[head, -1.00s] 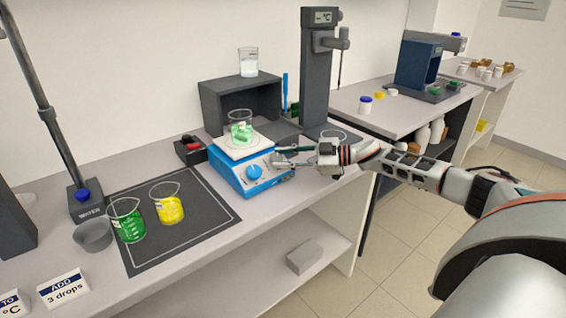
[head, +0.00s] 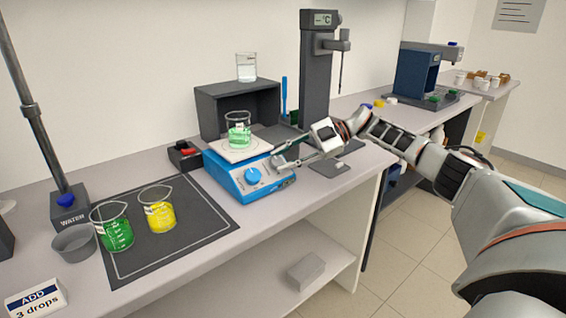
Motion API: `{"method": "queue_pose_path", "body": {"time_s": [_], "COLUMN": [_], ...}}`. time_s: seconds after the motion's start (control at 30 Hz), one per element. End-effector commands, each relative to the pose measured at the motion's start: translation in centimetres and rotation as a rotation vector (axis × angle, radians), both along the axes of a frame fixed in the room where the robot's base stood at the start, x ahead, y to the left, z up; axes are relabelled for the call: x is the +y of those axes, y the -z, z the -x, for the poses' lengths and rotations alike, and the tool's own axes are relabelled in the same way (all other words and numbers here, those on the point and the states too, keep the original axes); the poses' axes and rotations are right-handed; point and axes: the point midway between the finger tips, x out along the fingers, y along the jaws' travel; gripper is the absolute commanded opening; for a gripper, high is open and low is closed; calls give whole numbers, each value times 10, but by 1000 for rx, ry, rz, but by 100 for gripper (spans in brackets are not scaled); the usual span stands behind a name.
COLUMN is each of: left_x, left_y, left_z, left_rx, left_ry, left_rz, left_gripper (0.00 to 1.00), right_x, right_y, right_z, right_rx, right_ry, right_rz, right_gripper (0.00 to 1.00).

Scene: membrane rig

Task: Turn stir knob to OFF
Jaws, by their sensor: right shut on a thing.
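The blue hot-plate stirrer (head: 225,178) stands on the bench with a white top plate. A beaker with green liquid (head: 238,132) sits on the plate. A blue knob (head: 253,176) shows uncovered on the left of its front panel. My right gripper (head: 279,161) is at the right part of that panel. It is shut on the stir knob, which the fingers mostly hide, so its pointer cannot be read. My left gripper is not in view.
A dark mat (head: 185,235) left of the stirrer carries beakers of green liquid (head: 113,228) and yellow liquid (head: 159,212). A grey stand with a display (head: 318,75) rises behind my right gripper. A small red-and-black box (head: 184,155) stands left of the stirrer.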

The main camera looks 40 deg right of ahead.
Motion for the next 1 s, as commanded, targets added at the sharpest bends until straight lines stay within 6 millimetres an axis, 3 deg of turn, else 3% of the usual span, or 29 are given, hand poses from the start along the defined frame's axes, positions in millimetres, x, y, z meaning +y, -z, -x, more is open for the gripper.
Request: {"method": "queue_pose_path", "body": {"time_s": [0.4,0.43,0.47,0.5,0.83,1.0], "left_x": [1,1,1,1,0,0], "left_y": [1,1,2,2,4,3], "left_z": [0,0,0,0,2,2], "left_rx": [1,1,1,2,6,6], "left_ry": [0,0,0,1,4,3], "left_rz": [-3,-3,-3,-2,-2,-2], "left_gripper": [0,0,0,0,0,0], "right_x": [2,2,2,2,0,-15], "right_y": [1,1,1,1,0,-7], "right_z": [0,0,0,0,0,6], "right_rx": [-1,-1,-1,-1,-1,-1], "right_ry": [-8,-8,-8,-7,-4,-2], "right_rz": [4,4,4,4,3,3], "right_gripper": [6,35,43,44,44,44]}}
